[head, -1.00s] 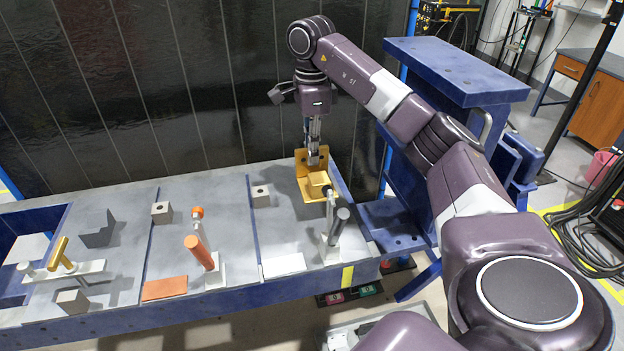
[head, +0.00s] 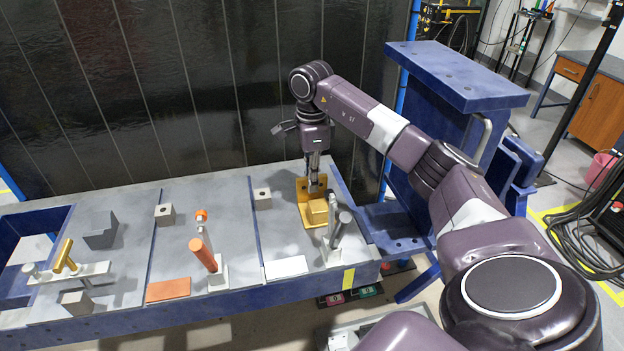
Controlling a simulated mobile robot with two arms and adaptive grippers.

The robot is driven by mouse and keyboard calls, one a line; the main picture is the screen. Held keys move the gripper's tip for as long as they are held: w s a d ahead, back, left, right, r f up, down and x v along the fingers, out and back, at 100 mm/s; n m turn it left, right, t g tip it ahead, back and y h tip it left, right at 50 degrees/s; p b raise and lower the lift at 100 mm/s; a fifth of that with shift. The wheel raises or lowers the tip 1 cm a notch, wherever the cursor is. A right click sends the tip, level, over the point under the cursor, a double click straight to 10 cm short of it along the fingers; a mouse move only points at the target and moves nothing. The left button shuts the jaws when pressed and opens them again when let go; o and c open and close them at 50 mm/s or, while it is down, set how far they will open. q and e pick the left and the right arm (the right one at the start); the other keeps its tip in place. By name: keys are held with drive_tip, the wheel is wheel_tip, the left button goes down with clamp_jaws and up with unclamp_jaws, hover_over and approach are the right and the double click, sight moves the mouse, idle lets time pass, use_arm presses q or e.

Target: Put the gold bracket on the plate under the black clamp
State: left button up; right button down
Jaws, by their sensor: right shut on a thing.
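The gold bracket (head: 304,210) has an upright flange, a flat foot and a block on it. My right gripper (head: 315,187) comes down from above and is shut on the bracket near its upright flange. The bracket is over the far right part of the right grey plate (head: 285,235); whether its foot touches the plate I cannot tell. The black clamp (head: 341,226), with a dark-tipped handle on a light metal body, stands just in front and to the right of the bracket. It partly overlaps the bracket in view. My left gripper is not in view.
An orange-handled clamp (head: 204,254) stands on the middle plate and a gold-handled clamp (head: 66,258) on the left one. Small grey blocks (head: 262,198) sit on the plates. A white pad (head: 286,267) lies left of the black clamp. A blue frame (head: 455,75) stands close at right.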

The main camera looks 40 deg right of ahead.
drive_tip(key=c, duration=2)
unclamp_jaws()
drive_tip(key=shift+r, duration=0.35)
wheel_tip(320, 180, up, 4)
drive_tip(key=shift+w+b, duration=0.1)
drive_tip(key=shift+b, duration=0.75)
wheel_tip(320, 180, up, 8)
drive_tip(key=shift+f+p, duration=0.25)
drive_tip(key=shift+p, duration=0.45)
